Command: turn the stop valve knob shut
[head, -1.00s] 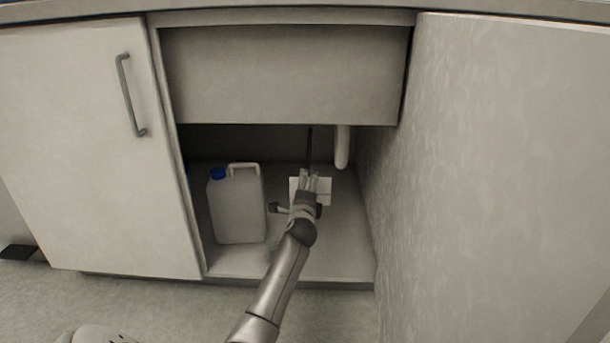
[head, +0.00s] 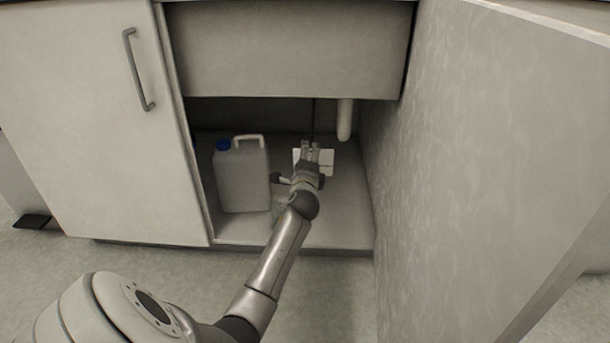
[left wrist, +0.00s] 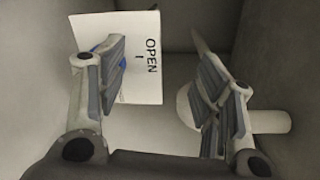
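My left gripper (head: 311,150) reaches into the open cabinet under the sink, in front of a white card (head: 327,160). In the left wrist view the fingers of the gripper (left wrist: 165,92) are wide apart, with nothing visible between the pads. The card (left wrist: 148,82) there reads "OPEN I" and lies behind the left finger. A bit of blue shows at that finger's edge; I cannot tell whether it is printing or part of a knob. The stop valve knob cannot be made out clearly in either view. My right gripper is not in view.
A jug with a blue cap (head: 243,178) stands left of my gripper on the cabinet floor. A white pipe (head: 344,122) hangs close on the right. The open door (head: 480,150) bounds the right side; a closed door (head: 95,120) is at left.

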